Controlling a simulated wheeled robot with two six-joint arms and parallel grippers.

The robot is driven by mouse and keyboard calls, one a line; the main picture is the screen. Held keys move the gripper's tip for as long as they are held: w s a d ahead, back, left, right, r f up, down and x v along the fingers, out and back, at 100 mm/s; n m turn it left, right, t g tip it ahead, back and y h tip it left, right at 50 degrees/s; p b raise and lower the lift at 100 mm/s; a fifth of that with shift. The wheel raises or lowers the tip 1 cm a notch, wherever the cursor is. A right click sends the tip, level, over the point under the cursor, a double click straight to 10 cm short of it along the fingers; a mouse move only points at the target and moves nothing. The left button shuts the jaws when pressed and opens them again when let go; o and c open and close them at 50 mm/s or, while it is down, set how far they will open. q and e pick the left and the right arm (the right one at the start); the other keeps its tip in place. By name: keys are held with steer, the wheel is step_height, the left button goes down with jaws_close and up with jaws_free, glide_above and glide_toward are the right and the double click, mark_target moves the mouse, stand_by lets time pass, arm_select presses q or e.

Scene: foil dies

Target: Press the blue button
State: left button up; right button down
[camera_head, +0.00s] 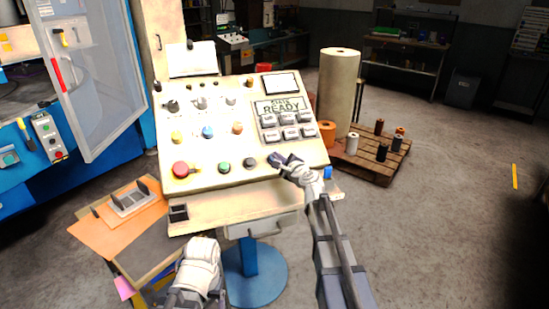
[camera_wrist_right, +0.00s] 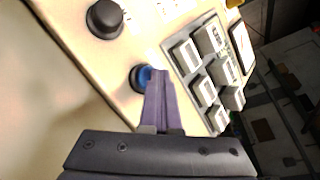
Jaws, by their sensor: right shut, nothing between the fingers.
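The slanted cream control panel (camera_head: 200,155) bears rows of coloured buttons. A blue button (camera_wrist_right: 141,77) with a dark collar sits between a black button (camera_wrist_right: 104,18) and the keypad in the right wrist view. My right gripper (camera_wrist_right: 160,72) is shut and empty, its fingertips right beside this blue button and partly covering it; contact cannot be told. In the head view my right gripper (camera_head: 275,159) is at the panel's lower right, just right of the black button (camera_head: 249,162), and hides that spot. Another blue button (camera_head: 208,132) shows in the middle row.
A keypad (camera_head: 286,125) lies just above the right gripper, under a READY display (camera_head: 283,106). A red button (camera_head: 180,169) and a green button (camera_head: 224,167) share the lower row. A pallet with spools (camera_head: 382,152) stands right of the panel. Floor at the right is free.

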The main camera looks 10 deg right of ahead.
steer(key=shift+r, duration=0.1)
steer(key=shift+s+r+p, duration=0.5)
steer(key=shift+r+p, duration=0.2)
steer(key=shift+p, duration=0.05)
steer(key=s+r+p, duration=0.1)
steer(key=r+p, duration=0.1)
steer(key=s+r+p, duration=0.2)
steer(key=shift+d, duration=0.1)
steer(key=shift+w, duration=0.1)
stand_by(0.6)
